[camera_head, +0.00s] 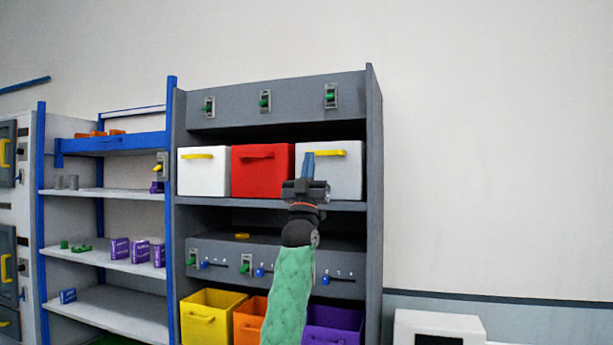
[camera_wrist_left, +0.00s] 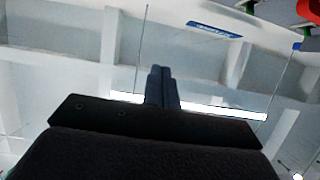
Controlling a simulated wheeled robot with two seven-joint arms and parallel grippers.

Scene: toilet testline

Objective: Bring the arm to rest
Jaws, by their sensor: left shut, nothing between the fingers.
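My left arm (camera_head: 289,285), in a green sleeve, reaches up from the bottom of the head view. My left gripper (camera_head: 308,163) points upward in front of the grey shelf unit (camera_head: 374,190), overlapping the right white bin (camera_head: 345,178) in the picture. Its fingers are shut together with nothing between them. They also show shut in the left wrist view (camera_wrist_left: 161,84), pointing toward the ceiling. I cannot tell how far the gripper is from the bin. My right gripper is not in view.
A red bin (camera_head: 258,172) and another white bin (camera_head: 203,173) share that shelf. Yellow (camera_head: 207,318) and purple (camera_head: 335,325) bins stand lower. Small boxes sit on the blue-framed rack (camera_head: 125,198) at left. A white box-like unit (camera_head: 438,322) stands at lower right. Bare wall (camera_head: 490,150) fills the right.

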